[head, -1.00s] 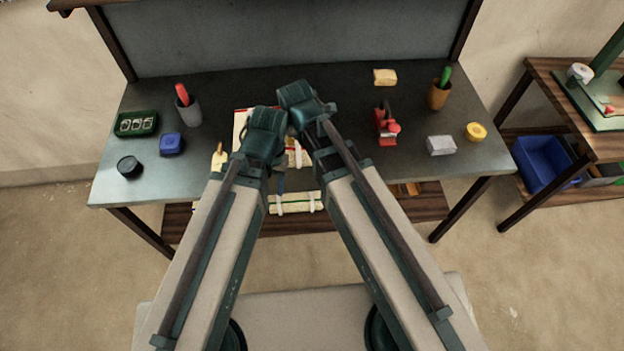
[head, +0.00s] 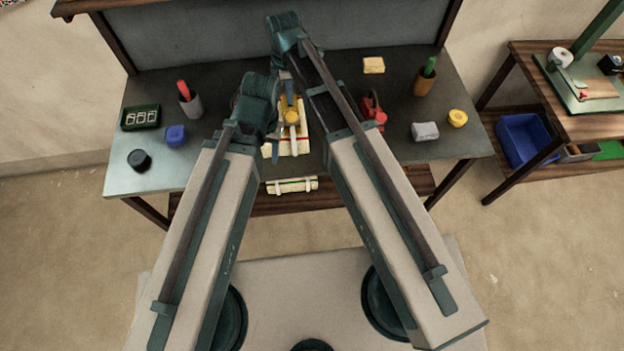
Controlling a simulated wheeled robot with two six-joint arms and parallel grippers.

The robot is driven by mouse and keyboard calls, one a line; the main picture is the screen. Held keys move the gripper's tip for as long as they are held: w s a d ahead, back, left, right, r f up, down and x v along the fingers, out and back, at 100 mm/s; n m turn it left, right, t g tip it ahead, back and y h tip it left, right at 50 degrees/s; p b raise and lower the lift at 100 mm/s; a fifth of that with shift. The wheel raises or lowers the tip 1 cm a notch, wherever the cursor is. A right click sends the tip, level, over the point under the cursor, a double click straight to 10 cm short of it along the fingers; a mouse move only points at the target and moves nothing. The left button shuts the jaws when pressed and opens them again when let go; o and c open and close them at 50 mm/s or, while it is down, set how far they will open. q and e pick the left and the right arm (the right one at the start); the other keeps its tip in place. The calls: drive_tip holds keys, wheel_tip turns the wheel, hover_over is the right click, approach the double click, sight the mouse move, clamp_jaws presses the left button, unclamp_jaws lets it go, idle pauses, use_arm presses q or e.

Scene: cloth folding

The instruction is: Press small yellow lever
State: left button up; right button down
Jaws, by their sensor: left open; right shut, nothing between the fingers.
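A small yellow part (head: 292,117), which looks like the lever, shows at the middle of the table. It sits over a cream board-like piece (head: 300,146) with pale strips across it. My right gripper (head: 290,100) points down from above, shut and empty, its tip just at the far side of the yellow part; I cannot tell whether they touch. My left gripper (head: 273,152) is open, lower and to the left, by the left edge of the cream piece. My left wrist hides part of the table there.
A red device (head: 373,108) stands right of my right arm. A grey cup (head: 190,105), green tray (head: 141,117), blue box (head: 176,136) and black round pot (head: 139,160) stand left. A yellow block (head: 374,65), brown cup (head: 425,82), grey block (head: 425,131) and yellow tub (head: 457,118) stand right.

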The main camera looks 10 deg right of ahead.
use_arm(q)
wheel_tip(320, 180, up, 8)
drive_tip(key=p, duration=0.6)
use_arm(e)
wheel_tip(320, 180, up, 8)
use_arm(q)
wheel_tip(320, 180, down, 31)
drive_tip(key=b, duration=3)
use_arm(e)
drive_tip(key=s+d+f+m, duration=0.1)
drive_tip(key=s+f+m, duration=0.3)
drive_tip(key=f, duration=0.6)
drive_tip(key=s+d+f+m, duration=0.1)
drive_tip(key=s+f+m, duration=0.4)
drive_tip(key=s+f, duration=0.3)
drive_tip(key=s+d+f+m+h, duration=0.1)
drive_tip(key=s+f+m, duration=0.4)
drive_tip(key=f, duration=0.7)
drive_tip(key=shift+s+d+f, duration=0.35)
drive_tip(key=shift+s+d, duration=0.15)
drive_tip(key=shift+s, duration=0.35)
use_arm(q)
drive_tip(key=shift+r, duration=0.1)
